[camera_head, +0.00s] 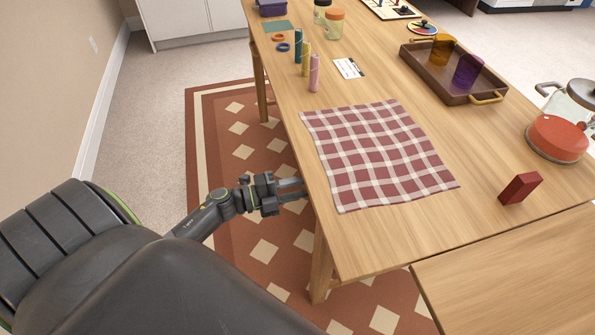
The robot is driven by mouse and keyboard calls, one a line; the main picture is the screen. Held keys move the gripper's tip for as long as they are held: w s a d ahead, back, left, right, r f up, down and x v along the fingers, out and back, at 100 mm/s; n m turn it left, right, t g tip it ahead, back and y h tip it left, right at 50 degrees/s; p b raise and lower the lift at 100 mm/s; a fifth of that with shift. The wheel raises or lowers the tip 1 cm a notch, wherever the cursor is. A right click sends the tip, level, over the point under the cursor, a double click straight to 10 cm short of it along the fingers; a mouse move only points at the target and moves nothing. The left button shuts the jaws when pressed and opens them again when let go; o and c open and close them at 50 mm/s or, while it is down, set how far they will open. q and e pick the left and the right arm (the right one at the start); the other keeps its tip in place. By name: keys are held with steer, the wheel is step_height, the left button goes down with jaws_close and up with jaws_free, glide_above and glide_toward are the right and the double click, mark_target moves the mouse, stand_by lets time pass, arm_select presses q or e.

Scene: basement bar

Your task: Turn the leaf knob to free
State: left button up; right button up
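My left gripper (298,190) is at the left long edge of the wooden table (480,190), with its fingers pointing right toward the edge. Its two grey fingers lie side by side with a narrow gap. Their tips reach the table edge, and I cannot tell whether anything is between them. I cannot make out a leaf knob; anything under the tabletop by the fingertips is hidden. A lower-right wooden panel (510,272) meets the table along a seam and may be a leaf. My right gripper is not in view.
A checked cloth (375,150) lies near the gripper. A red block (520,188), a red-orange pot (557,138), a tray (420,72) with two cups, and several spools and jars stand on the table. A table leg (321,265) is below. The patterned rug (235,150) is clear.

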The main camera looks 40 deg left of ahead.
arm_select(q)
steer(key=o, duration=1)
steer(key=shift+c, duration=0.2)
steer(key=b+v, duration=0.1)
steer(key=v, duration=1.6)
steer(key=shift+s+b, duration=0.25)
steer(key=shift+b, duration=0.1)
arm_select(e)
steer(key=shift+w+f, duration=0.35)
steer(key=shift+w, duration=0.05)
arm_select(q)
steer(key=shift+a, duration=0.1)
